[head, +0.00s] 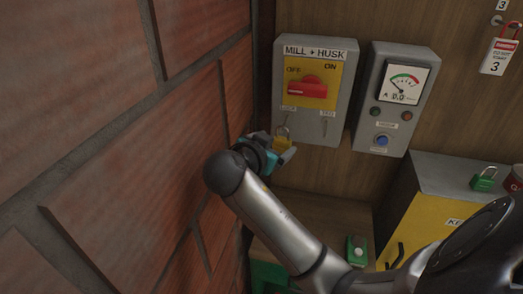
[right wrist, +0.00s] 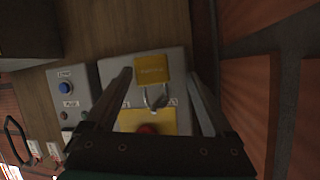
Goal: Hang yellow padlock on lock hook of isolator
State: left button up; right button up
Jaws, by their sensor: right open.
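The isolator (head: 342,90) is a grey box labelled MILL + HUSK with a yellow plate and a red switch (head: 307,88) turned towards OFF. The yellow padlock (head: 283,142) is just below its LOCK label, body down and shackle up. In the right wrist view the padlock (right wrist: 152,68) appears inverted, its shackle by the isolator's front. It seems to hang at the lock hook, but the exact shackle contact is unclear. My right gripper (head: 280,153) is open around the padlock; its fingers (right wrist: 162,75) stand apart on either side. My left gripper is not in view.
A brick wall (head: 130,150) runs close on the left of the gripper. A grey meter box (head: 393,98) is right of the isolator. A yellow cabinet (head: 413,222) with a green padlock (head: 484,179) on top stands at the right.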

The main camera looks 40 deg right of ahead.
jog(key=b+v, duration=0.1)
jog(key=v, duration=1.3)
jog(key=s+a+f+n+y, duration=0.25)
jog(key=f+n+y, duration=0.5)
jog(key=f, duration=0.85)
jog(key=s+a+f+n+g+y, duration=0.35)
jog(key=s+f+n, duration=0.55)
jog(key=s, duration=0.3)
notch_tip(320, 180, down, 32)
jog(key=s+y+b, duration=0.1)
jog(key=s+b, duration=0.2)
jog(key=b, duration=0.6)
jog(key=s+d+f+g+b, duration=0.1)
jog(key=s+f+b, duration=0.2)
jog(key=s+f, duration=0.4)
jog(key=s+d+f+g+b, duration=0.1)
jog(key=s+f+b, duration=0.2)
jog(key=s+f, duration=0.5)
jog(key=shift+f+n+b, duration=0.35)
jog(key=shift+f+b, duration=0.05)
jog(key=shift+f, duration=1.9)
